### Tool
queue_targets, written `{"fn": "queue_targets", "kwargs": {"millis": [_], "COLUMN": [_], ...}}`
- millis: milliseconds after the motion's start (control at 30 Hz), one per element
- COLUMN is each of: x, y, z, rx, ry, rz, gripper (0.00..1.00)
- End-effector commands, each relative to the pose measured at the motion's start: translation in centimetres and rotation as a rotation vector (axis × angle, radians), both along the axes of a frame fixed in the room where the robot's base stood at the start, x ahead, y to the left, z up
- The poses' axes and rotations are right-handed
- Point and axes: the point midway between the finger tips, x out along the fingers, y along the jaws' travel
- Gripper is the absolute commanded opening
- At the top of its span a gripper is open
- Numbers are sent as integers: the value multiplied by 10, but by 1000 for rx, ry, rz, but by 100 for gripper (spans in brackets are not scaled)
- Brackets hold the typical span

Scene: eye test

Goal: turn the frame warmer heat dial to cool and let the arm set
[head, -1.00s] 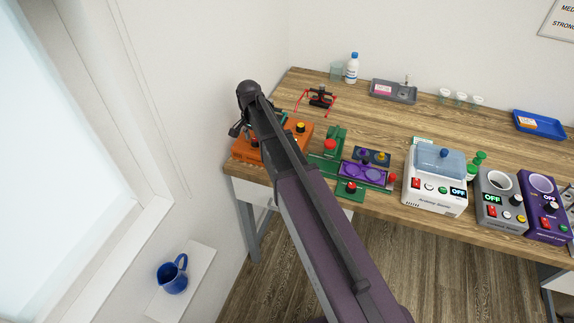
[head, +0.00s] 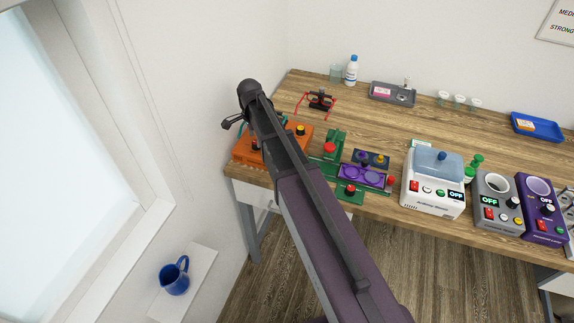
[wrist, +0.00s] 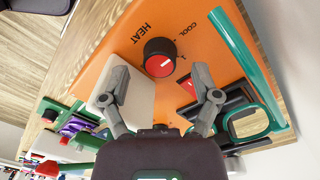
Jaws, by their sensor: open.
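The mark's exact setting is hard to read. My gripper (wrist: 163,84) is open, its two fingertips apart on either side below the dial, with nothing between them. In the head view the warmer (head: 243,151) is at the desk's left end, partly covered by my arm. One finger of my gripper (head: 232,123) shows at the warmer's far left.
Beside the warmer stands a green device (head: 335,138) with red knobs. Glasses with red temples (head: 320,101) lie behind. A white machine (head: 432,190) stands farther right. In the wrist view, a green bar (wrist: 250,66) and dark-green frames (wrist: 252,118) lie close right of my gripper.

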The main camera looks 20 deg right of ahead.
Motion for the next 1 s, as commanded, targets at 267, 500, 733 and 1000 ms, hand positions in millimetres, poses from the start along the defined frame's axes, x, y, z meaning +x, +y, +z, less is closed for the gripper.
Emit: {"fn": "queue_targets", "kwargs": {"millis": [267,500,733,1000], "x": [1,2,2,3], "y": [0,0,1,1], "z": [27,47,66,87], "rx": [0,0,0,0], "ry": [0,0,0,0], "rz": [2,3,3,3], "gripper": [80,80,80,80]}}
